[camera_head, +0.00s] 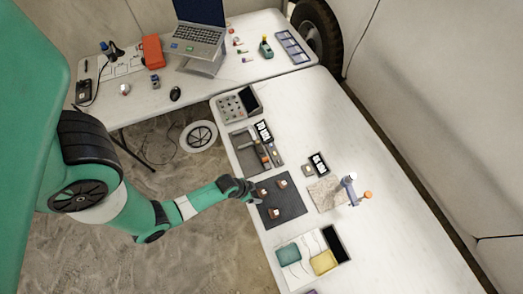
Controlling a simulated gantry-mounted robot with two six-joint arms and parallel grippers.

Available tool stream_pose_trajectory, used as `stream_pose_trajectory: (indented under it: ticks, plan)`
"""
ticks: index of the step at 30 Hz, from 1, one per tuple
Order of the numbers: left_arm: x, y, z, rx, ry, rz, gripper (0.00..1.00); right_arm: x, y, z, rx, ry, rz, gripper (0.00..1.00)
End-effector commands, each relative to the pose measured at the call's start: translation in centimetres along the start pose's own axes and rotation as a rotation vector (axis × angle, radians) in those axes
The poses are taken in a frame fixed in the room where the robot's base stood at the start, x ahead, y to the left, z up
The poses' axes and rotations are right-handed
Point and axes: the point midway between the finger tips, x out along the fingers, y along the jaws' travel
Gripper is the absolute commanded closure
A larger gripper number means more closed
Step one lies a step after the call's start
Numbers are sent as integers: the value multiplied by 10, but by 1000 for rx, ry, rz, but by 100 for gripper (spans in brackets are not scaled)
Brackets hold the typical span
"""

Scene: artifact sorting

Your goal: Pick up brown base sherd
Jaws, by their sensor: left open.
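Several small reddish-brown sherds lie on a dark grey mat (294,207) on the white table. One sherd (282,184) is at the upper right of the mat, one (275,212) is nearer its lower middle, and one (262,192) is close to my gripper. They are too small to tell which is the base sherd. My left gripper (252,191) is open at the mat's left edge, beside the nearest sherd. I cannot tell whether it touches that sherd. My right gripper is out of view.
The table's right side is clear.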

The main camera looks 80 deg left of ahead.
Motion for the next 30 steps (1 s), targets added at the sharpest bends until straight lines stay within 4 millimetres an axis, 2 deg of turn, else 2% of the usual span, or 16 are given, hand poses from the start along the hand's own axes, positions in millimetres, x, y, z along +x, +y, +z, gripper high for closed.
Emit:
stream_pose_trajectory:
  ticks: [3, 6, 14, 17, 27, 29, 30]
  plan:
    - [26, 0, 1, 0, 1, 0, 12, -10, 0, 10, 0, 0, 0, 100]
    - [40, 0, 1, 0, 1, 0, 12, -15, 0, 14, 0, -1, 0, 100]
    - [42, 0, 0, 0, 1, 0, 12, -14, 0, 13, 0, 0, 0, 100]
    - [42, 0, 0, 0, 1, 0, 27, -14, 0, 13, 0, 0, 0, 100]
    - [42, 0, 0, 0, 1, 0, 88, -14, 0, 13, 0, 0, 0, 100]
    - [42, 0, 0, 0, 1, 0, 99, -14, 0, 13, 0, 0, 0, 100]
    - [42, 0, 0, 0, 1, 0, 100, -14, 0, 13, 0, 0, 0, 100]
